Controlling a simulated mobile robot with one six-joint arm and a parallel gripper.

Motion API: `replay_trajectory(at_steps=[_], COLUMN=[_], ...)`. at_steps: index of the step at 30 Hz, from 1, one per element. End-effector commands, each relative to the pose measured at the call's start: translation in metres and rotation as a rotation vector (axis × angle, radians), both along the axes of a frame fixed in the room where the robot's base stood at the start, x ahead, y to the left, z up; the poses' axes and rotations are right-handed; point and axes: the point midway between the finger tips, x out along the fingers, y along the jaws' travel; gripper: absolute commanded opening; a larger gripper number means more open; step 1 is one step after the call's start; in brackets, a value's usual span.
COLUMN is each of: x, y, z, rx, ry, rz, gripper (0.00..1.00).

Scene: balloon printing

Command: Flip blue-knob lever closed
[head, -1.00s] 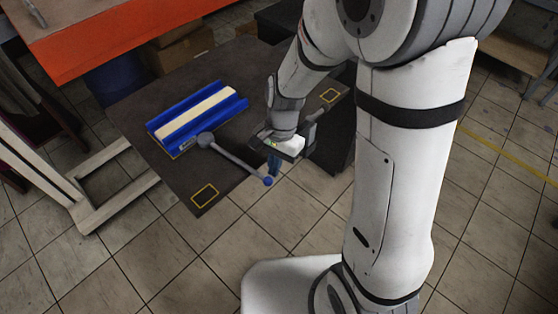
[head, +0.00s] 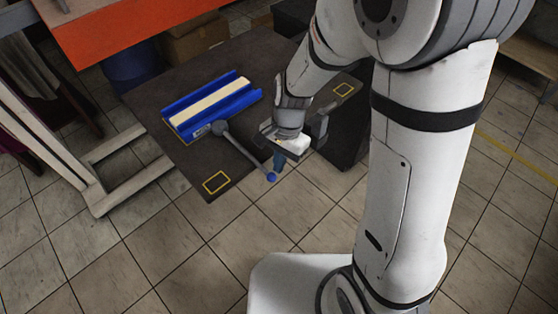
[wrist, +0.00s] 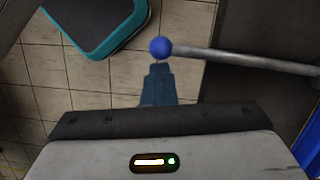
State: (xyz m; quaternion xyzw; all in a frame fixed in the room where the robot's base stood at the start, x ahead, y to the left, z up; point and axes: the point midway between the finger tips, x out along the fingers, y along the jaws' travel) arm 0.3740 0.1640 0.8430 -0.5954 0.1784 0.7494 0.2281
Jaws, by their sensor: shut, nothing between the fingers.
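The lever is a grey rod (head: 244,152) with a round blue knob (head: 272,177) at its end. Its rod starts at a grey pivot (head: 218,128) beside the blue holder and slants toward the front edge of the dark table, with the knob past that edge. In the wrist view the knob (wrist: 161,47) sits just beyond my fingertips, with the rod (wrist: 245,60) running right. My gripper (wrist: 158,68) is shut and empty, its blue fingers pointing at the knob. In the head view my gripper (head: 276,168) is right by the knob; I cannot tell whether they touch.
A blue holder (head: 240,98) with a cream strip (head: 212,105) lies on the dark table (head: 165,93). A pale frame (head: 95,192) stands left of it. An orange-edged table (head: 110,35) is at the back left. The tiled floor in front is clear.

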Motion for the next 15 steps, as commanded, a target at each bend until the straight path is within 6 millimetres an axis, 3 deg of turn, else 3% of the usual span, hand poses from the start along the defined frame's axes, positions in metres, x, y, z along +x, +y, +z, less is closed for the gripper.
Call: replay_trajectory(at_steps=[2, 8, 15], x=[-0.002, 0.019, 0.032], y=[-0.002, -0.023, -0.032], z=[0.0, 0.009, 0.062], rx=[0.0, 0.003, 0.004], ry=[0.014, 0.006, -0.002], rz=[-0.001, -0.004, 0.001], gripper=[0.0, 0.0, 0.0])
